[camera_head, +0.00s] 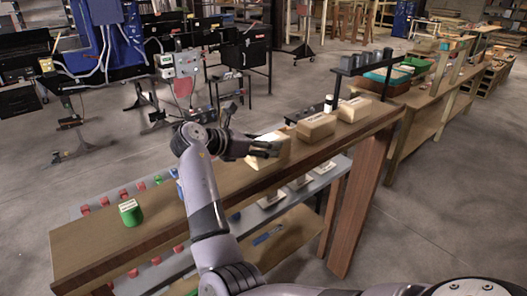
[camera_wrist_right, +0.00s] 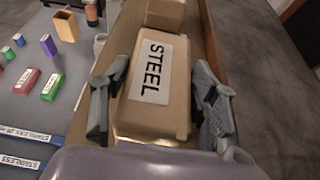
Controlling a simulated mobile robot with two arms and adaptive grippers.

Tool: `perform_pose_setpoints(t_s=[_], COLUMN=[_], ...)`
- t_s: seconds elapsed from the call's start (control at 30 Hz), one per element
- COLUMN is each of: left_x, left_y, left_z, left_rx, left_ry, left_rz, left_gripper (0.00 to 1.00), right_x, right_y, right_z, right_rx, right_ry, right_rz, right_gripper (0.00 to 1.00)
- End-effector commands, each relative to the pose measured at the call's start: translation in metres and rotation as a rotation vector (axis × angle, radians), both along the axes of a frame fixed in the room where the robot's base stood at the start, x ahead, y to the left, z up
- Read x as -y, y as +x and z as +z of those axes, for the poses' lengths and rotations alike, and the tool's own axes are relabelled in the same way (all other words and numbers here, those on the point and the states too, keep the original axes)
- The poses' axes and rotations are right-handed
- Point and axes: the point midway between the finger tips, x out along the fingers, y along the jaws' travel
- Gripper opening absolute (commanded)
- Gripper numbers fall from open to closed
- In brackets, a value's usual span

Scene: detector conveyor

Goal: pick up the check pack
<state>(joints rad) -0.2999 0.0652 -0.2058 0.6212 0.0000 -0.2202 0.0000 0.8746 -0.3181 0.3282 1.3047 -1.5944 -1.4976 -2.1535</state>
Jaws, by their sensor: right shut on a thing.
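A tan box-shaped pack (camera_wrist_right: 152,85) with a white label reading STEEL lies between the fingers of my right gripper (camera_wrist_right: 160,95) in the wrist view. One finger is on each long side, and the gripper is shut on the pack. In the head view the same pack (camera_head: 270,153) is partly hidden behind my right gripper (camera_head: 250,138), over the wooden bench top (camera_head: 225,184). I cannot tell whether it rests on the top or is slightly raised. I read no word "check" on it. My left gripper is out of view.
Two more tan packs stand farther along the bench, a nearer one (camera_head: 316,127) and a farther one (camera_head: 354,110). A green container (camera_head: 130,213) stands at the near left end. A dark post rack (camera_head: 352,75) stands behind the packs. Small coloured blocks lie on a grey surface (camera_wrist_right: 45,110) alongside.

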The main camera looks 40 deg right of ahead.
Motion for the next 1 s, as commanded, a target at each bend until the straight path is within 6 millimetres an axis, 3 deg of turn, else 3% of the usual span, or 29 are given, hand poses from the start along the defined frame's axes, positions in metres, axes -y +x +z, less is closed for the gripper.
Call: perform_pose_setpoints(t_s=[0.3, 0.67, 0.87, 1.0], left_x=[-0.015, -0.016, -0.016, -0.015], left_y=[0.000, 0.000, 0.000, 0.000], left_z=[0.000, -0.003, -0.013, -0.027], left_rx=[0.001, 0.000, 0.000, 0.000], left_ry=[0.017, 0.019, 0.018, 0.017], left_rz=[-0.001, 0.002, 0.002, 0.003], left_gripper=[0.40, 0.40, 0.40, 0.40], right_x=[0.000, 0.000, 0.000, 0.000], right_y=[0.000, 0.001, 0.001, 0.001], right_z=[0.002, 0.008, 0.032, 0.066], right_rx=[0.002, 0.005, 0.009, 0.012], right_ry=[-0.003, -0.004, -0.004, -0.004], right_rz=[0.001, 0.001, 0.001, 0.000], right_gripper=[0.11, 0.11, 0.11, 0.11])
